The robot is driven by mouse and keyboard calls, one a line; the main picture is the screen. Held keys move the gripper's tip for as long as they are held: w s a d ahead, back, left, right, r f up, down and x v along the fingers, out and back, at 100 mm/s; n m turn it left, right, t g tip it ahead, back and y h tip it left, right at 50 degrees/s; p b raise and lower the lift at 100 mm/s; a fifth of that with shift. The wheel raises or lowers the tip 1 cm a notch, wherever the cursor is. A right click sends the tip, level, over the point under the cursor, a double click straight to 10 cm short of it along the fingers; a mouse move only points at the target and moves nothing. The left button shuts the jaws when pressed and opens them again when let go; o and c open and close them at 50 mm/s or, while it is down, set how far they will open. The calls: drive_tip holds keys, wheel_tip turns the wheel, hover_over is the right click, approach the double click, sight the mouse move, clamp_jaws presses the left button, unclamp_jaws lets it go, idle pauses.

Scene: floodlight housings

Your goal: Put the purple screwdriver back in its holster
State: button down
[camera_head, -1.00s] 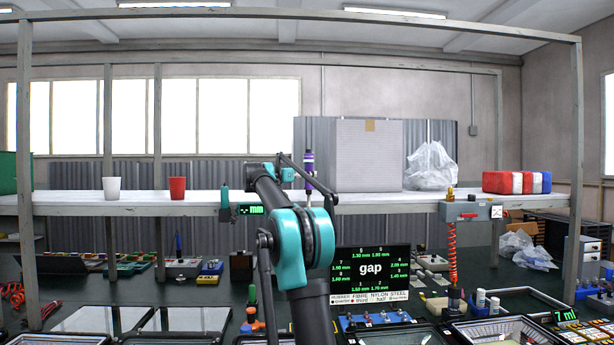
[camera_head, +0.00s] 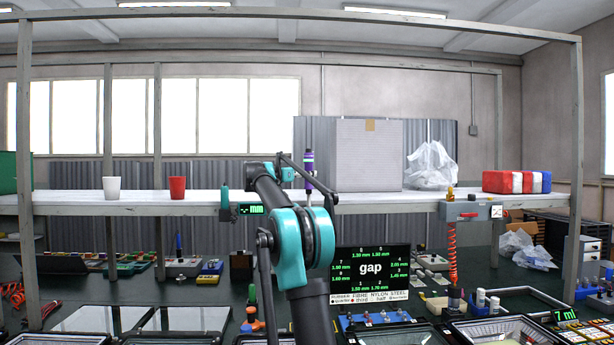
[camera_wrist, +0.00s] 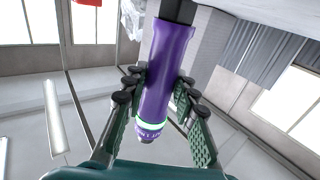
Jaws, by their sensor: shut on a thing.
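The purple screwdriver (camera_head: 308,163) is held up at shelf height in the head view. In the wrist view its purple handle (camera_wrist: 168,70), with a pale green ring near one end, lies between the two green fingers of my gripper (camera_wrist: 157,92). The fingers are shut on the handle from both sides. The dark part of the screwdriver runs out of the top of the wrist view, so its tip is hidden there. I cannot make out the holster in either view.
A long shelf (camera_head: 75,197) crosses the scene behind my arm. It carries a white cup (camera_head: 112,188), a red cup (camera_head: 177,187), a large pale box (camera_head: 368,155) and a plastic bag (camera_head: 431,166). Below stand a "gap" display (camera_head: 371,268) and crowded trays. A red coiled hose (camera_head: 452,255) hangs at right.

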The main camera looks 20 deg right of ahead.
sight(307, 194)
drive_tip(key=shift+f, duration=3.65)
drive_tip(key=c, duration=1.1)
unclamp_jaws()
drive_tip(key=shift+c, duration=0.2)
drive_tip(key=shift+a, duration=0.1)
drive_tip(key=v, duration=1.2)
drive_tip(key=shift+f, duration=0.1)
